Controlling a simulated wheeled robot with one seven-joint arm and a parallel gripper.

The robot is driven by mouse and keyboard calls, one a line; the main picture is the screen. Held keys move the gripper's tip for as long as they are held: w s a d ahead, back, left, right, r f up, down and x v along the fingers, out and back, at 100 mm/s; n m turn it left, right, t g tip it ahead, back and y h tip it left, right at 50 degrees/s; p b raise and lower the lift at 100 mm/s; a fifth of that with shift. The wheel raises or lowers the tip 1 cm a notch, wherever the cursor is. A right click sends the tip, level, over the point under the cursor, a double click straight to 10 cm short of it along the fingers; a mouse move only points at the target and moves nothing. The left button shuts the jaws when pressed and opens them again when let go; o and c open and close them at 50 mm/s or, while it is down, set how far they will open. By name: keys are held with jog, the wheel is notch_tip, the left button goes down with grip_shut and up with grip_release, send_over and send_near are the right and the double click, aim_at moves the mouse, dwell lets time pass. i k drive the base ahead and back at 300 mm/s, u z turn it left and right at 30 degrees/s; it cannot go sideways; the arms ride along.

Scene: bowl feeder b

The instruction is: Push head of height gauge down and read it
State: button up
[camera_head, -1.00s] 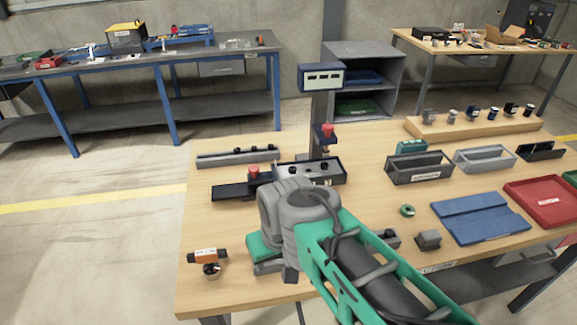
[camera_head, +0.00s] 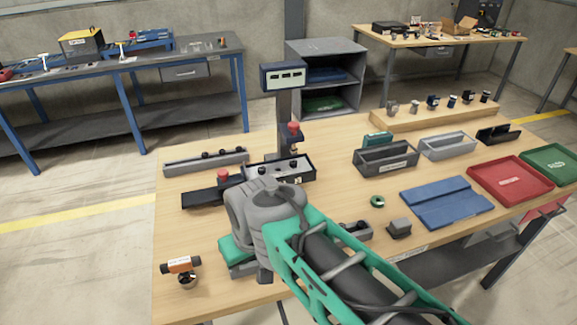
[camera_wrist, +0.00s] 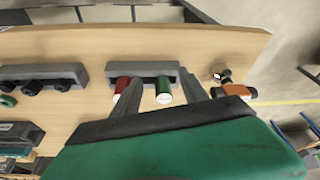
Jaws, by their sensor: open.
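The height gauge stands at the table's back left in the head view. Its display (camera_head: 283,77) sits on a grey column, and its red-topped head (camera_head: 293,131) is on the front of the column, above a dark base tray (camera_head: 278,172). The display digits are too small to read. My gripper (camera_wrist: 160,76) shows open in the wrist view, pointing down over the table's front part, well apart from the gauge. A green cylinder (camera_wrist: 163,90) and a red cylinder (camera_wrist: 121,86) in a grey block appear below and between or beside the fingers; contact cannot be told. My arm hides the fingers in the head view.
A dark fixture with a red knob (camera_head: 223,176) lies left of the gauge base. A grey rail (camera_head: 206,162) lies behind it. An orange-and-black tool (camera_head: 180,266) stands at the front left. Bins, a blue mat (camera_head: 446,208) and a red tray (camera_head: 511,181) fill the right.

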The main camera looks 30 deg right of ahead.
aim_at(291, 132)
jog(key=u, duration=2.7)
jog(key=k, duration=1.05)
jog(key=z, duration=0.45)
